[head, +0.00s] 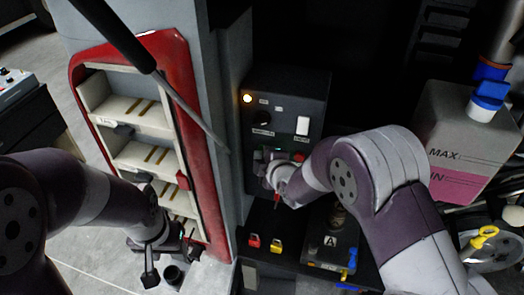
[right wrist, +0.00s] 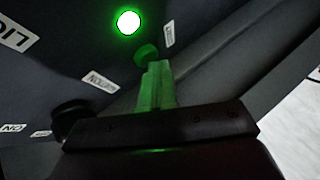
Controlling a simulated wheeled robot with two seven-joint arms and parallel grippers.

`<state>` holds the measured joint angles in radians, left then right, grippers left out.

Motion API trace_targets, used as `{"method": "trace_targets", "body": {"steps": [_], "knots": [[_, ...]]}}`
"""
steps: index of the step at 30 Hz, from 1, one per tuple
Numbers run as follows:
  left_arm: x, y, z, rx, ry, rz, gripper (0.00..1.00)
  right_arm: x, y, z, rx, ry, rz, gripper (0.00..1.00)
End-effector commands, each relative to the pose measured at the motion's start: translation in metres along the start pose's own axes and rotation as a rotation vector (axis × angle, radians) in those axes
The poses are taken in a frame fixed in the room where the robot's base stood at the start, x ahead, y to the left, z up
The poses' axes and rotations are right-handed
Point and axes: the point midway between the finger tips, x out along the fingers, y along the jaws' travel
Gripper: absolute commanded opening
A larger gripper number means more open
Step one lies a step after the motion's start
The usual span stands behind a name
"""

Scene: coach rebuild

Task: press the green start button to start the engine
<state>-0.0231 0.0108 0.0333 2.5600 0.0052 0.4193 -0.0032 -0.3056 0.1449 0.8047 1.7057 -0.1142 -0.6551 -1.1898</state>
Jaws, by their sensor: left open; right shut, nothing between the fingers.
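The dark control panel (head: 285,92) stands at the centre of the head view. In the right wrist view a dim round green button (right wrist: 146,53) sits on the panel face, just beyond my fingertips. A brightly lit green lamp (right wrist: 128,22) is above and left of it. My right gripper (right wrist: 159,66) is shut and empty, its fingertips very close to the button; I cannot tell whether they touch it. In the head view my right wrist largely hides the panel's lower part. My left gripper (head: 168,258) is open and empty, low beside the red-framed shelf.
The panel also has a lit amber lamp (head: 248,98), a black knob (head: 263,118) and a white switch (head: 303,125). The red-framed shelf (head: 192,130) stands left. A tank with pink liquid (head: 462,140) stands right. Red and yellow pieces (head: 276,244) sit below the panel.

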Motion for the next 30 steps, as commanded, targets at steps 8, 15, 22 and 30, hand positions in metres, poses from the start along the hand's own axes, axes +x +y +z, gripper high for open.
{"method": "trace_targets", "body": {"steps": [8,15,22,30], "knots": [[0.003,0.000,0.000,0.000,0.000,0.000,0.51,-0.010,-0.007,-0.007,-0.001,0.001,0.001,0.00],[0.003,0.000,0.000,0.000,0.000,0.000,0.51,-0.010,-0.008,-0.007,-0.001,0.000,0.000,0.00],[0.004,0.000,0.001,0.000,0.000,0.000,0.51,-0.022,-0.016,-0.017,-0.002,0.003,-0.001,0.00],[0.004,0.000,0.001,0.000,0.000,0.000,0.51,-0.040,-0.029,-0.030,-0.001,0.003,0.000,0.00]]}}
